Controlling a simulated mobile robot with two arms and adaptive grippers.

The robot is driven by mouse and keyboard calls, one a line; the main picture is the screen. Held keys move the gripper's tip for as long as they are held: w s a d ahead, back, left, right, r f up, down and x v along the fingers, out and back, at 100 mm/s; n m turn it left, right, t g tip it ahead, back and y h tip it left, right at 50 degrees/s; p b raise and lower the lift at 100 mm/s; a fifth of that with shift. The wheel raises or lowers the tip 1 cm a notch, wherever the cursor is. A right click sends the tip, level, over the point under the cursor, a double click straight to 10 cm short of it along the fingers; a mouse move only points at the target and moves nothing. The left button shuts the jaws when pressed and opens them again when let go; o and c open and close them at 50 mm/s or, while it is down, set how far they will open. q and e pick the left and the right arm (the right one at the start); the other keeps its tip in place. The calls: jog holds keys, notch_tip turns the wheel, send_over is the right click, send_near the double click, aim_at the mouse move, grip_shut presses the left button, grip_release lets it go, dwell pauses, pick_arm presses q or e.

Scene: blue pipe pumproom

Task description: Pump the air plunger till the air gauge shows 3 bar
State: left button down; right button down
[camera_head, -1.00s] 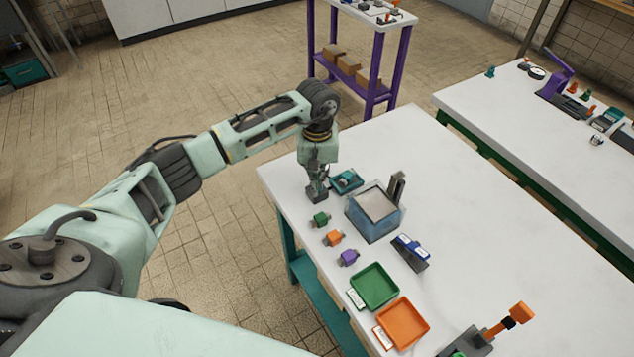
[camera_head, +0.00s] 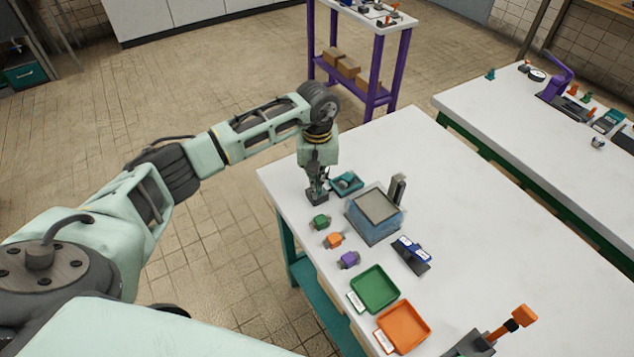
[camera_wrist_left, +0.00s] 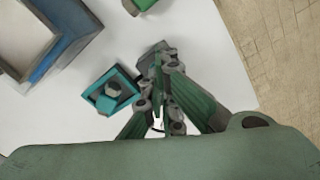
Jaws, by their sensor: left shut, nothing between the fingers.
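My left gripper (camera_head: 316,188) points down at the near left corner of the white table, its fingers shut with nothing between them. A small dark grey block (camera_head: 317,198) is right under the fingertips. In the left wrist view the gripper (camera_wrist_left: 158,72) covers part of this block (camera_wrist_left: 147,52), so I cannot tell whether they touch or whether it is the air plunger. A teal square holder with a grey round piece (camera_head: 347,181) stands beside the gripper and also shows in the left wrist view (camera_wrist_left: 110,92). I cannot make out an air gauge reading. My right gripper is out of view.
A blue open box (camera_head: 373,228) stands right of the gripper. Small green (camera_head: 320,221), orange (camera_head: 334,240) and purple (camera_head: 349,260) pieces line the table's front, then a green tray (camera_head: 374,288) and an orange tray (camera_head: 403,324).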

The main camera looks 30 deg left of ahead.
pick_arm(q)
jog(key=shift+s+f, duration=0.1)
jog(key=shift+f, duration=0.05)
notch_tip(320, 180, up, 8)
jog(key=p, duration=0.4)
dwell(0.4)
dwell(0.3)
